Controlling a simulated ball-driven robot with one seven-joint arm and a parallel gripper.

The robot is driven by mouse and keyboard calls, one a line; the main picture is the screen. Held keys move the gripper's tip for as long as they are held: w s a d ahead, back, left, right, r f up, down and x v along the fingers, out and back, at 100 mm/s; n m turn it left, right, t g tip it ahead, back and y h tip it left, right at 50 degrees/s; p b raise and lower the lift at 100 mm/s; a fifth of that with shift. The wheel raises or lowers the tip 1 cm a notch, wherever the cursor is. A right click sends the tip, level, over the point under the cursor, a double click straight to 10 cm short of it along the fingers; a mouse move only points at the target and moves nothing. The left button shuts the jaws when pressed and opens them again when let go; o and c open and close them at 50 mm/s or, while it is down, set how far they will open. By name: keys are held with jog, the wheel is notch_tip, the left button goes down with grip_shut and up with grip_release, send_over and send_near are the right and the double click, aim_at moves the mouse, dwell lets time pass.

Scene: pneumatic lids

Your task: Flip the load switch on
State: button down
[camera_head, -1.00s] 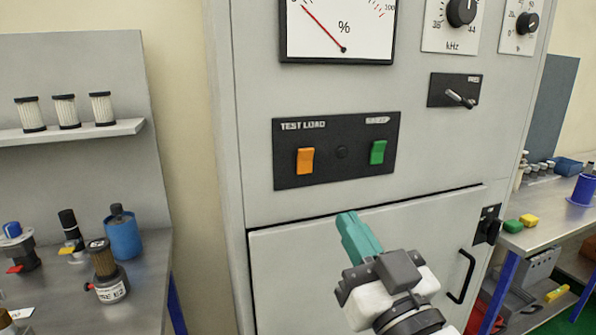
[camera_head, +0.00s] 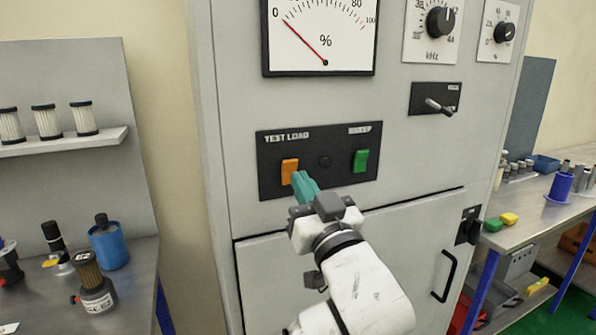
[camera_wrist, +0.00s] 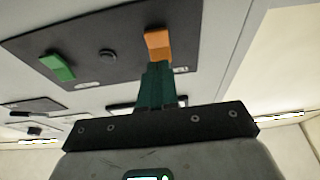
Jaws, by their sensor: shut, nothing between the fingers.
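The orange rocker switch (camera_head: 289,170) sits under the "TEST LOAD" label on a black panel (camera_head: 336,143) on the grey cabinet front. A green rocker switch (camera_head: 361,160) is at the panel's right side. My gripper (camera_head: 302,178) has teal fingers closed together, empty, with the tips at the lower right of the orange switch. In the wrist view the fingertips (camera_wrist: 155,68) reach the near end of the orange switch (camera_wrist: 158,45); whether they touch it, I cannot tell. The green switch (camera_wrist: 57,67) also shows there, to the left.
Above the panel is a % meter (camera_head: 322,35) with its needle near zero. A toggle lever (camera_head: 439,106) and knobs (camera_head: 440,22) are at the upper right. A black door handle (camera_head: 447,276) is lower right. Workbenches stand on both sides.

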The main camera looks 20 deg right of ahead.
aim_at(290, 172)
jog(key=shift+x, duration=1.2)
jog(key=shift+r+p, duration=0.1)
jog(key=shift+p, duration=0.3)
